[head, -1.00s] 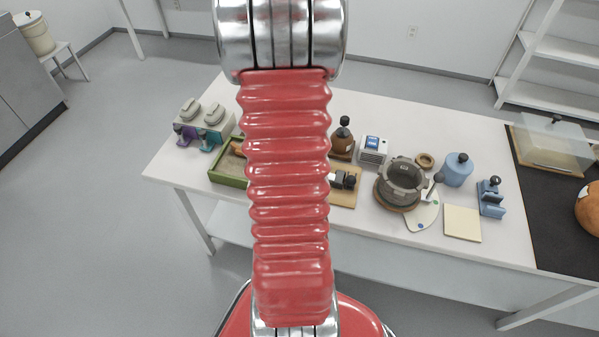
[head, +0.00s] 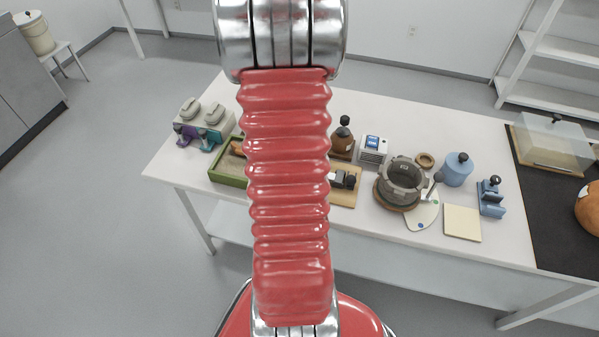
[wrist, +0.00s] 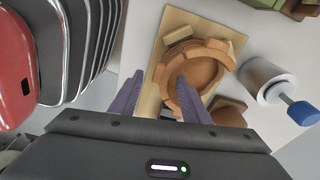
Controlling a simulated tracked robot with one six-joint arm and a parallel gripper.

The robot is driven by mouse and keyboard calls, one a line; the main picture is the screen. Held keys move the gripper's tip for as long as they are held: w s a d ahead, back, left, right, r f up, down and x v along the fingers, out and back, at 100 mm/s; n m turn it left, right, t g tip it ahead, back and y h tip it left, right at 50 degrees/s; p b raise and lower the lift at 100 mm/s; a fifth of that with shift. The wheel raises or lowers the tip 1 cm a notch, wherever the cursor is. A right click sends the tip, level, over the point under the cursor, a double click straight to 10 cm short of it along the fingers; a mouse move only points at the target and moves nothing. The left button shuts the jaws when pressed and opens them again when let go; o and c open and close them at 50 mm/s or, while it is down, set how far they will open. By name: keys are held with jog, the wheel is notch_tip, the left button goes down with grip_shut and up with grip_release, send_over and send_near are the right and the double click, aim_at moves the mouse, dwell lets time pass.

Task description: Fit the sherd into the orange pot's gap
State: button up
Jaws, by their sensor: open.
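The orange pot (wrist: 205,68) shows in the wrist view as an open, round terracotta vessel with an uneven rim, on a pale wooden board. The arm hides it in the head view. My gripper (wrist: 158,80) has its two purple fingers apart, with nothing seen held between them. The right finger overlaps the pot's near side in the picture; I cannot tell if it touches. A brown-orange piece (head: 237,148), perhaps the sherd, lies at the green tray in the head view, partly behind my arm. The gap in the pot is not clear.
The green sand tray (head: 228,181) stands left of my arm. The wooden board (wrist: 175,22) lies under the pot, with a white cylinder with a blue end (wrist: 262,80) beside it. A grey pot (head: 402,183) and a blue canister (head: 457,170) stand to the right. The front table strip is clear.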

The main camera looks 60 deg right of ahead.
jog(key=shift+w+r, duration=0.1)
jog(key=shift+r, duration=0.4)
notch_tip(320, 180, up, 13)
jog(key=w, duration=0.1)
jog(key=shift+w+a+f, duration=0.2)
jog(key=shift+w+a, duration=0.1)
dwell(0.9)
